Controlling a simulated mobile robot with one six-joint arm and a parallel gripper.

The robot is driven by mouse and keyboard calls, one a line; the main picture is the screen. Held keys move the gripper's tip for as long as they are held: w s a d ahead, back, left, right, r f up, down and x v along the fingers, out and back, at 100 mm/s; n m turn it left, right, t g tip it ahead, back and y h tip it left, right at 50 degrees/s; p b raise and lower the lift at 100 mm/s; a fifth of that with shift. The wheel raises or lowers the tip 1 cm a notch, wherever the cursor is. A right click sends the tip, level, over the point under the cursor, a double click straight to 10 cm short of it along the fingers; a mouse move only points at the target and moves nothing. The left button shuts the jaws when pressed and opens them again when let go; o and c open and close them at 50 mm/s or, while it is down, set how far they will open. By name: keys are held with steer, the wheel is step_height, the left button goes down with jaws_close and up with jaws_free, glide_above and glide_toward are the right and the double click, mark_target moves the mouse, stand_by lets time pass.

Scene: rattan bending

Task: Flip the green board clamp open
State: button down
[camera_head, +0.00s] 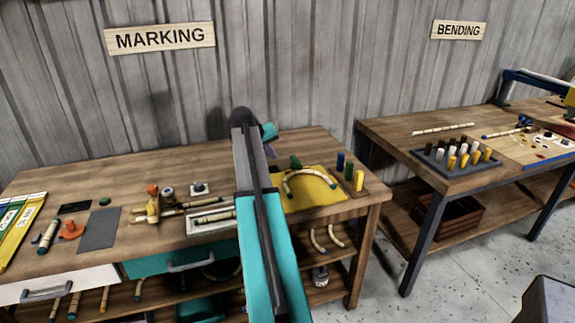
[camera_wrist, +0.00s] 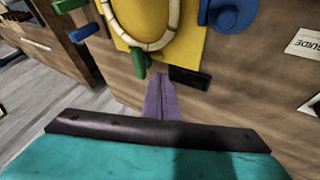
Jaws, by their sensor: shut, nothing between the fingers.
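The green board clamp (camera_head: 295,161) sits at the far edge of a yellow board (camera_head: 322,200) on the marking table. A pale curved rattan piece (camera_head: 306,173) lies on the board beside the clamp. In the wrist view the green clamp (camera_wrist: 140,63) shows at the board's edge, just left of and beyond my fingertips. My gripper (camera_wrist: 161,76) has purple fingers that are shut and empty. In the head view my gripper (camera_head: 270,152) is partly hidden behind my arm, left of the clamp. I cannot tell whether the fingers touch the clamp.
In the wrist view a black block (camera_wrist: 190,77) lies close right of my fingertips, and a round blue thing (camera_wrist: 231,14) lies farther off. Left of my arm is a tray (camera_head: 209,220).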

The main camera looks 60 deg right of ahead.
mark_target(296, 165)
steer(key=shift+f, duration=0.1)
steer(key=p+x, duration=0.2)
steer(key=x, duration=0.7)
steer(key=shift+d+f, duration=0.15)
steer(key=shift+d, duration=0.1)
steer(key=shift+s+d+f+p, duration=0.1)
steer(key=shift+s+d+p, duration=0.7)
steer(key=shift+d, duration=0.35)
steer(key=shift+s+d, duration=0.4)
steer(key=shift+d, duration=0.1)
steer(key=shift+w+a, duration=0.1)
steer(key=shift+a, duration=0.05)
